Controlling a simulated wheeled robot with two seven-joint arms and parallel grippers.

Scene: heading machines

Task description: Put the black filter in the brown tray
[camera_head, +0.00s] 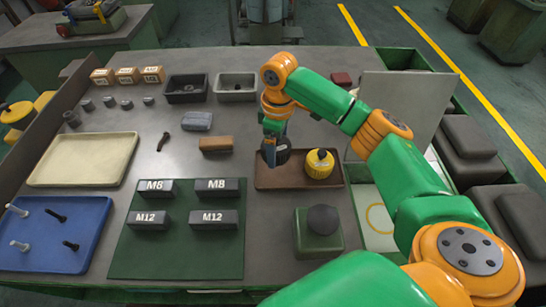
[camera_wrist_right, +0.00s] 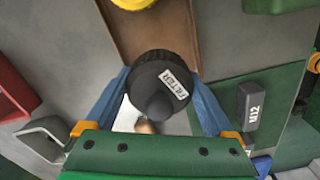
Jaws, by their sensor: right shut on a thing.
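The black filter (camera_head: 284,151), a dark round piece with a white "FILTER" label, is at the back left end of the brown tray (camera_head: 297,184). My right gripper (camera_head: 272,148) is shut on it. The right wrist view shows the filter (camera_wrist_right: 160,85) between the two blue fingers, overlapping the near end of the tray (camera_wrist_right: 150,35). I cannot tell whether the filter touches the tray floor. My left gripper is not in view.
A brown block (camera_head: 216,144) lies left of the tray. A green mat (camera_head: 180,250) with several black M8 and M12 blocks is at front left. A grey panel (camera_head: 402,108) is at right.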

